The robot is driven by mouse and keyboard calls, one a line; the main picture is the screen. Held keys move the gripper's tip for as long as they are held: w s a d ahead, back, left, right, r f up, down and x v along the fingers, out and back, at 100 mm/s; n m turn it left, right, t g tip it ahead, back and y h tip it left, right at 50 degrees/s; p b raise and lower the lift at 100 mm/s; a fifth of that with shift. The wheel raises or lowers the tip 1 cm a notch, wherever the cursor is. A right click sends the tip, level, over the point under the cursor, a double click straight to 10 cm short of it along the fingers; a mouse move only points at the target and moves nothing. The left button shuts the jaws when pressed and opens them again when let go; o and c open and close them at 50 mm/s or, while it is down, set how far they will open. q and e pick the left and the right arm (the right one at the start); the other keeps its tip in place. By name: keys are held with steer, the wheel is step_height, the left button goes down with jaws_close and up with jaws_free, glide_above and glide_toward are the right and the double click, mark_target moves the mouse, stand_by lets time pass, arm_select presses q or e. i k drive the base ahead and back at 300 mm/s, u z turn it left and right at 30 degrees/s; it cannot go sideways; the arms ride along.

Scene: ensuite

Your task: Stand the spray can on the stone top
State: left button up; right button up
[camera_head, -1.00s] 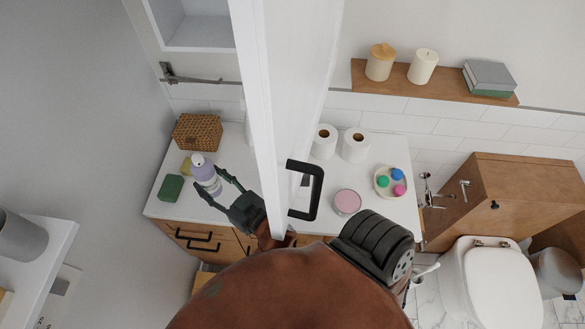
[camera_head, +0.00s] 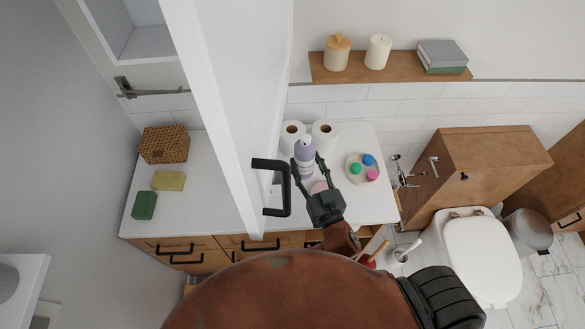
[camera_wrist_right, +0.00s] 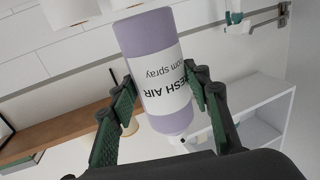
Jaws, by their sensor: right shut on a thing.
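The spray can (camera_head: 304,157), lilac with a white label and pale cap, is in my right gripper (camera_head: 306,168), its fingers closed on both sides. It looks roughly upright, in front of the toilet rolls. In the right wrist view the can (camera_wrist_right: 160,75) appears inverted between the green-padded fingers (camera_wrist_right: 158,98). The stone top (camera_head: 205,205) is the white counter surface. I cannot tell whether the can's base touches it. My left gripper is not in view.
An open white cabinet door (camera_head: 225,95) with a black handle (camera_head: 286,190) stands just left of my right gripper. Two toilet rolls (camera_head: 324,132), a round dish (camera_head: 352,176) of coloured pieces and a pink tin (camera_head: 319,187) are close by. A basket (camera_head: 165,144) and two sponges (camera_head: 168,181) stand left.

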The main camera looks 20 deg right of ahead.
mark_target(225, 207)
steer(key=z, duration=0.9)
steer(key=k, duration=1.95)
steer(key=u, duration=0.9)
steer(key=i, duration=1.05)
